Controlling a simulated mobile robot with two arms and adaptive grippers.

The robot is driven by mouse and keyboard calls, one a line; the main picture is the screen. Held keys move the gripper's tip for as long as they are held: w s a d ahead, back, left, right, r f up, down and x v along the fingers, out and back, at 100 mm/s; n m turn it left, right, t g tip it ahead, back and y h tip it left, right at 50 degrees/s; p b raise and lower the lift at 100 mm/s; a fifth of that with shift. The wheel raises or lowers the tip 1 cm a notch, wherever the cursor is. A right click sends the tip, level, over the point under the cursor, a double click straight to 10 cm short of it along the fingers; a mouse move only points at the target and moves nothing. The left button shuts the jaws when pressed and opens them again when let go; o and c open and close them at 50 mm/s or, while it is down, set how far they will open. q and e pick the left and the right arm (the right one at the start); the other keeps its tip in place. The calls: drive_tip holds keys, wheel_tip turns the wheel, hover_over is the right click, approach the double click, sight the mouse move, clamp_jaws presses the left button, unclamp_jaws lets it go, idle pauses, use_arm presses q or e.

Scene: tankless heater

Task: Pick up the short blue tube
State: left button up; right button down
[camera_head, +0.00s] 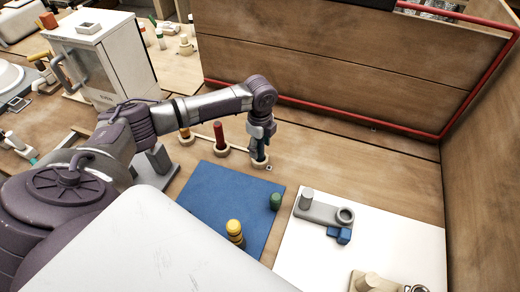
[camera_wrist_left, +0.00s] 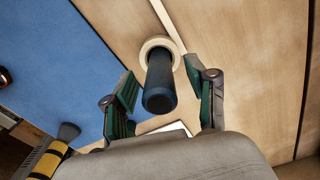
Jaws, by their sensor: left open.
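The short blue tube (camera_wrist_left: 160,82) stands in a pale ring holder (camera_wrist_left: 157,46) on the wooden table, in the left wrist view. In the head view it shows only partly, low between the fingers, in its ring holder (camera_head: 258,163). My left gripper (camera_head: 259,150) points down over the tube. In the left wrist view its green-padded fingers (camera_wrist_left: 165,105) are open, one on each side of the tube, with visible gaps. The right gripper is in neither view.
A red tube (camera_head: 219,136) stands in a ring holder to the left. A blue mat (camera_head: 225,200) holds a green piece (camera_head: 276,201) and a yellow-topped piece (camera_head: 235,230). A white board (camera_head: 380,240) with grey fixtures lies right. Wooden walls (camera_head: 350,65) close the back and right.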

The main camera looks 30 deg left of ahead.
use_arm(q)
drive_tip(key=shift+c, duration=0.3)
clamp_jaws()
drive_tip(key=shift+r, duration=0.15)
